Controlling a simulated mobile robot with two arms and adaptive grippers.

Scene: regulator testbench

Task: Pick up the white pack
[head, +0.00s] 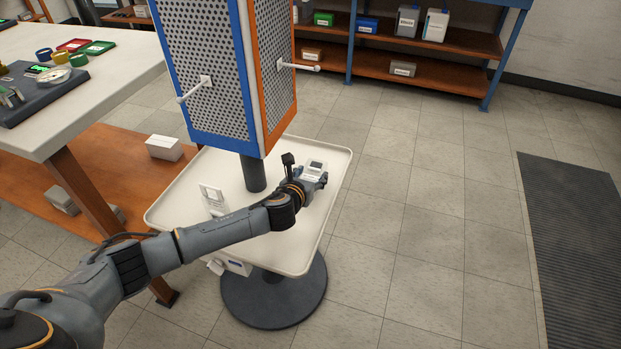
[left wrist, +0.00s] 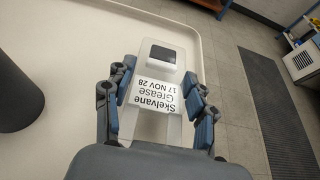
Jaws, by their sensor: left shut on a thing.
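The white pack (left wrist: 155,95), pale with a dark window and a label reading "Skelvane Grease 17 NOV 28", lies between the blue-padded fingers of my left gripper (left wrist: 160,112) in the left wrist view. The fingers are shut on its two sides. In the head view, my left gripper (head: 312,176) holds the pack (head: 317,164) over the right part of the white round-cornered tray (head: 230,256). I cannot tell whether the pack touches the tray.
A dark post (head: 254,174) rises from the tray and carries perforated panels (head: 207,75) with protruding pegs. Another white item (head: 211,195) is on the tray's left, partly behind my arm. A workbench (head: 90,100) stands at left.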

